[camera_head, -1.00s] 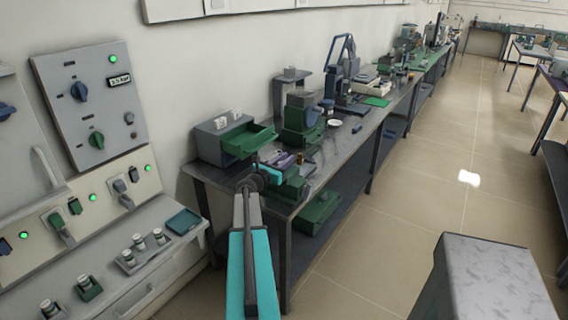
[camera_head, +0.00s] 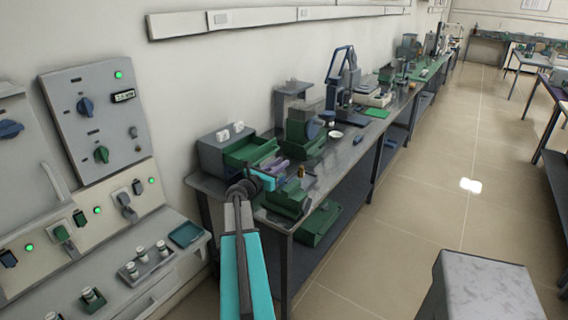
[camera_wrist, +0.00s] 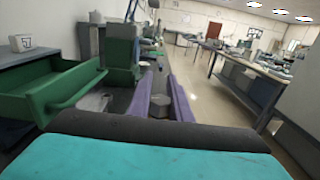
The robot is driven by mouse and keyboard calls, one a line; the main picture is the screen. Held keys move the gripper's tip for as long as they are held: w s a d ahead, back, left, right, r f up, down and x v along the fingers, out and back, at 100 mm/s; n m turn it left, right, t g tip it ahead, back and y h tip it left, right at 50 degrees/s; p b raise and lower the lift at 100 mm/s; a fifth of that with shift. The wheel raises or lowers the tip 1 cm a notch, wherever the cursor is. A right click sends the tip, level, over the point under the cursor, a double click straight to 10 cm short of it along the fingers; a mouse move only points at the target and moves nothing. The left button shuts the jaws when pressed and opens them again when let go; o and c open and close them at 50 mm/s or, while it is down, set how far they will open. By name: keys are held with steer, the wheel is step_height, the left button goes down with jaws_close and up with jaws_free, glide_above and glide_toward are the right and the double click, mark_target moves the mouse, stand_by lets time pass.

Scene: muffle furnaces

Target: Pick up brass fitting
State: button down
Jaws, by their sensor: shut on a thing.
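My gripper (camera_wrist: 160,100) has two purple fingers, low in the middle of the wrist view. They are shut on a small, dull greyish piece with a hexagonal end (camera_wrist: 160,104); its colour is too dim to tell whether it is the brass fitting. In the head view my gripper (camera_head: 272,167) is over the bench, right of the open green drawer, and the held piece is not clear there. A small brass-coloured upright piece (camera_head: 301,172) shows just right of the fingers in the head view. I cannot tell if it touches them.
The open green drawer (camera_wrist: 62,90) of a grey box is close on my left. A green machine (camera_wrist: 122,50) stands beyond it. A green block (camera_head: 287,200) is near the bench's front edge. The aisle floor (camera_head: 410,200) at right is clear.

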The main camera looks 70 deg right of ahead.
steer(key=v, duration=1.3)
stand_by(0.4)
steer(key=w+a+f+n+t, duration=0.1)
steer(key=w+a+n+t, duration=0.15)
steer(key=w+a, duration=0.6)
steer(key=w+a+n+t, duration=0.25)
steer(key=w+a, duration=0.25)
steer(key=w, duration=0.6)
steer(key=w+a+f+n+t, duration=0.1)
steer(key=w+a+t, duration=0.2)
steer(key=w+a, duration=0.5)
steer(key=w+a+n+t, duration=0.25)
steer(key=w+a, duration=0.25)
steer(key=a, duration=0.6)
steer(key=w+a+f+n+t+y, duration=0.1)
steer(key=w+a+t+y, duration=0.15)
steer(key=a, duration=0.95)
steer(key=w+a+n+t+y, duration=0.1)
steer(key=w+a+t, duration=0.15)
steer(key=a, duration=0.85)
steer(key=w+a+v, duration=0.1)
steer(key=w+v, duration=0.1)
steer(key=v, duration=1)
steer(key=shift+a+f, duration=0.45)
steer(key=shift+a, duration=0.1)
